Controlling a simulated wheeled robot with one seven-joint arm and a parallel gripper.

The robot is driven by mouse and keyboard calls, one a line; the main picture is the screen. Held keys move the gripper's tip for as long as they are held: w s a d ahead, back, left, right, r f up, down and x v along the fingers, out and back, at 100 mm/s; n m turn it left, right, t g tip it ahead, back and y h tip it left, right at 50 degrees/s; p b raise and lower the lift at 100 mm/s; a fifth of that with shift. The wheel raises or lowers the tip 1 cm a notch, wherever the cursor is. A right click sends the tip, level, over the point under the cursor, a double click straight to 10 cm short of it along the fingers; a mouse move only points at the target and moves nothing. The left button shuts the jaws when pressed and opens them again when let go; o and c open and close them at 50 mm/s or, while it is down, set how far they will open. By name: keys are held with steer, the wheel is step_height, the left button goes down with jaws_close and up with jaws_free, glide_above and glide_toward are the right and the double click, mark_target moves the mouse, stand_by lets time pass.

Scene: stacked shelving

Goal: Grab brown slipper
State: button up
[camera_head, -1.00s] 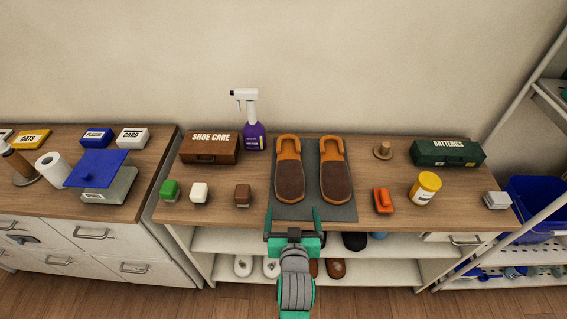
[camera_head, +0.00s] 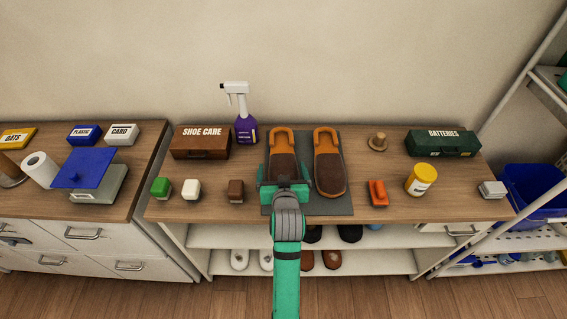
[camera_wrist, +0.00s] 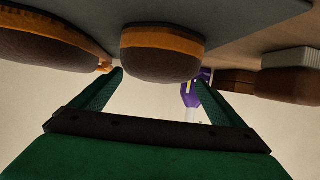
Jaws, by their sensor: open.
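Two brown slippers with orange trim lie side by side on a grey mat (camera_head: 338,206) on the shelf top. The left slipper (camera_head: 282,152) has its toe toward me; the right slipper (camera_head: 328,172) lies just beside it. My gripper (camera_head: 284,176) is open at the toe end of the left slipper, one finger on each side, partly hiding the toe. In the wrist view, my gripper (camera_wrist: 160,78) faces the rounded toe of the left slipper (camera_wrist: 160,55), and the right slipper (camera_wrist: 45,45) is at the left edge. I cannot tell whether the fingers touch the slipper.
A brown block (camera_head: 236,190) stands left of the mat, an orange brush-like item (camera_head: 377,192) right of it. A shoe care box (camera_head: 200,143) and purple spray bottle (camera_head: 245,128) stand behind left. More shoes (camera_head: 330,258) sit on the lower shelf.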

mark_target(283, 166)
steer(key=x, duration=0.4)
steer(key=shift+w+d, duration=0.15)
steer(key=shift+w, duration=0.05)
steer(key=shift+w+d+f, duration=0.1)
steer(key=shift+d, duration=0.3)
steer(key=shift+a, duration=0.55)
steer(key=c, duration=1.2)
steer(key=shift+d, duration=0.1)
steer(key=shift+d, duration=0.1)
